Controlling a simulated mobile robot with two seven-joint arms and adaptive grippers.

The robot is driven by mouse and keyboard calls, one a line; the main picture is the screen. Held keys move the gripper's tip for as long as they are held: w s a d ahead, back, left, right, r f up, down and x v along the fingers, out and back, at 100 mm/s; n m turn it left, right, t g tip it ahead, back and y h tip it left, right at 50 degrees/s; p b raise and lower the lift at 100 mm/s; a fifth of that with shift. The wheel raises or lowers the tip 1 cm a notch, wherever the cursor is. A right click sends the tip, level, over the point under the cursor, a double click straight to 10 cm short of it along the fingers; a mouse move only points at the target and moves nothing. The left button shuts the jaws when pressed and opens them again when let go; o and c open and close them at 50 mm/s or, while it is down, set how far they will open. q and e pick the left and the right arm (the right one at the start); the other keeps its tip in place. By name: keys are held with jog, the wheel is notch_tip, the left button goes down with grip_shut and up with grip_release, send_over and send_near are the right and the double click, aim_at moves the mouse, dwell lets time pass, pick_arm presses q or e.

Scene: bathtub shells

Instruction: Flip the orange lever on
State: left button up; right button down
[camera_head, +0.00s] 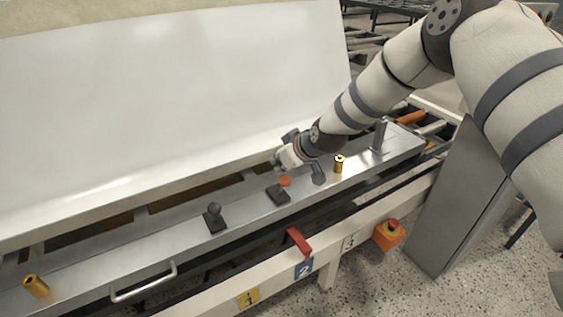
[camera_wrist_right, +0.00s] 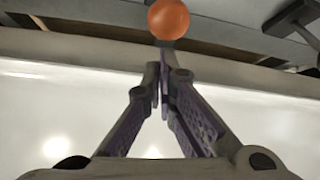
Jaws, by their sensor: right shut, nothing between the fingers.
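The orange lever has a round orange knob (camera_head: 285,181) and a dark base (camera_head: 278,195) on the metal ledge. Its knob also shows at the top of the right wrist view (camera_wrist_right: 168,19), just beyond my fingertips. My right gripper (camera_head: 279,163) is just behind and above the knob in the head view. It also shows in the right wrist view (camera_wrist_right: 162,78), with its fingertips together and nothing between them. A small gap shows between fingertips and knob in the wrist view; I cannot tell the true distance. My left gripper is not in view.
A dark-knobbed lever (camera_head: 214,213) stands to the left on the same ledge. Brass cylinders stand at the right (camera_head: 339,165) and far left (camera_head: 36,286). A red handle (camera_head: 299,241) and an orange button box (camera_head: 390,234) are in front. A large white panel (camera_head: 170,90) rises behind.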

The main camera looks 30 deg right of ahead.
jog(key=shift+s+f, duration=0.1)
jog(key=shift+s, duration=0.5)
jog(key=shift+s+f, duration=0.1)
jog(key=shift+s, duration=0.05)
